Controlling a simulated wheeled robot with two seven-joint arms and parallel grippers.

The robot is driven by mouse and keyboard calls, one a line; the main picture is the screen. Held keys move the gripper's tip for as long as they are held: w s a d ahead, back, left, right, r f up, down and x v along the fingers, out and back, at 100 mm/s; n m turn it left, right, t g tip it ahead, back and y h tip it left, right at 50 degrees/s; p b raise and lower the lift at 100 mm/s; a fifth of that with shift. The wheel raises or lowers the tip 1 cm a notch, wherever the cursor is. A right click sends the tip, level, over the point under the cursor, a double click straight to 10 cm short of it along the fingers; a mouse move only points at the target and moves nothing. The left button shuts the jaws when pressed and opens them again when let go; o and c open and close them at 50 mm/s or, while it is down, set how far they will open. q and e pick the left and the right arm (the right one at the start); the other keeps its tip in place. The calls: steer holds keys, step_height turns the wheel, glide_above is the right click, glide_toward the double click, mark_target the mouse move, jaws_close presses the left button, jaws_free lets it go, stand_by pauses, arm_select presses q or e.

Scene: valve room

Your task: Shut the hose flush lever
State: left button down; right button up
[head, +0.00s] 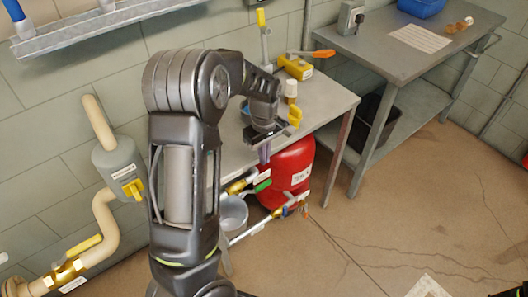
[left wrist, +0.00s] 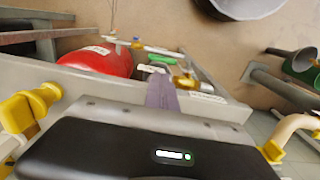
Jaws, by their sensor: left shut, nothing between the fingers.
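Several levers show, and their labels are too small to read, so I cannot tell which is the hose flush lever. A green lever (head: 263,186) sits on low brass pipework beside the red tank (head: 291,172). It also shows in the left wrist view (left wrist: 162,60), just beyond my fingertips. A yellow lever (head: 84,245) lies along a cream pipe at the lower left. My left gripper (head: 264,153) is shut and empty, pointing down at the front edge of the grey bench, above the green lever. In the left wrist view its closed fingers (left wrist: 162,93) seem apart from the lever.
The grey bench (head: 325,103) holds a yellow block and an orange-handled tool (head: 318,53). A grey pot (head: 234,213) stands below it. A second table (head: 415,45) with a blue bin (head: 422,6) is at the right. The floor at lower right is mostly clear.

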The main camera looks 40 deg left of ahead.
mark_target(265, 182)
arm_select(q)
step_height(265, 182, down, 10)
steer(key=shift+f+p, duration=0.2)
steer(key=shift+p, duration=0.45)
steer(key=shift+f, duration=0.1)
steer(key=shift+w+d+f+b, duration=0.1)
steer(key=shift+w+f+b, duration=0.1)
steer(key=shift+f+b, duration=0.55)
steer(key=shift+r, duration=0.3)
